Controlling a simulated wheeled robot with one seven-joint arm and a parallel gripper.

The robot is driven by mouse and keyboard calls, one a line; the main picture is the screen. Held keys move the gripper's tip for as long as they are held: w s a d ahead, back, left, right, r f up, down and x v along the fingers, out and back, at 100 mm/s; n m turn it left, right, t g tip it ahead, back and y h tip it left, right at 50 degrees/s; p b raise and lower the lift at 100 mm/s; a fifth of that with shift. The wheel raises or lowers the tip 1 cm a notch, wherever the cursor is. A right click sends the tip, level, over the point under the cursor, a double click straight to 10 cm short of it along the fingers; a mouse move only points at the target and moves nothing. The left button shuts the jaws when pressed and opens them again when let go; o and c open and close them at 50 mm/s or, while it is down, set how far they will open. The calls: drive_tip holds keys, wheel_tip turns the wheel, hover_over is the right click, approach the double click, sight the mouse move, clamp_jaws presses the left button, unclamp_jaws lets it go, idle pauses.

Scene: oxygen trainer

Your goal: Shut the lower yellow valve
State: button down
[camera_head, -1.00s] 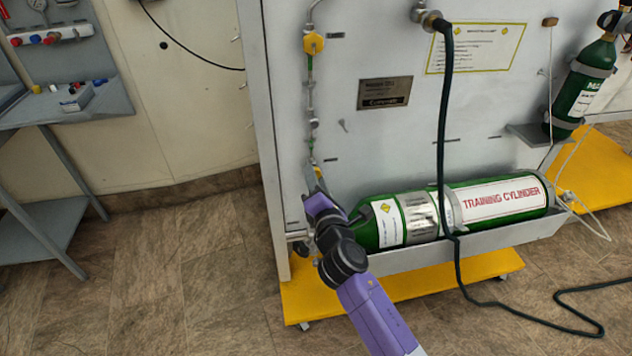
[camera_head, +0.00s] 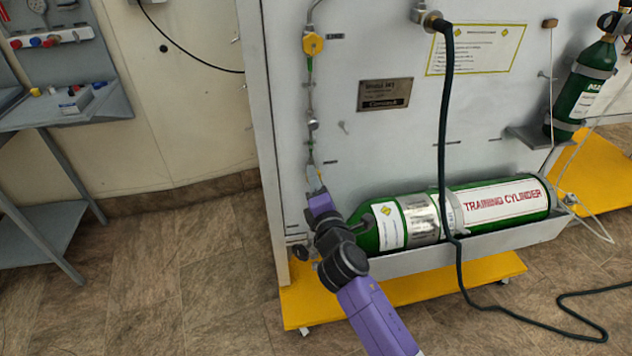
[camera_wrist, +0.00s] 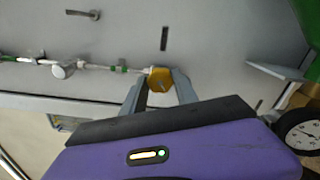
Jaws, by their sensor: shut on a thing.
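The lower yellow valve (camera_wrist: 160,79) shows in the wrist view as a yellow knob at the end of a thin pipe on the grey panel. My gripper (camera_wrist: 158,90) has one finger on each side of the knob and is shut on it. In the head view my gripper (camera_head: 315,182) is at the lower left of the panel, at the bottom of the vertical pipe, and mostly hides the lower valve. The upper yellow valve (camera_head: 313,43) is higher on the same pipe.
A green training cylinder (camera_head: 470,208) lies in a grey trough (camera_head: 470,246) right of my gripper. A dark hose (camera_head: 443,130) hangs down the panel (camera_head: 385,140) in front of it. A yellow base (camera_head: 400,289) sits below. The floor at left is open, with a workbench (camera_head: 65,115) beyond.

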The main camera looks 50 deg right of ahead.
drive_tip(key=c, duration=0.9)
unclamp_jaws()
drive_tip(key=shift+c, duration=0.2)
drive_tip(key=shift+s, duration=0.1)
drive_tip(key=v, duration=0.7)
drive_tip(key=shift+s+a, duration=0.2)
drive_tip(key=shift+s, duration=0.05)
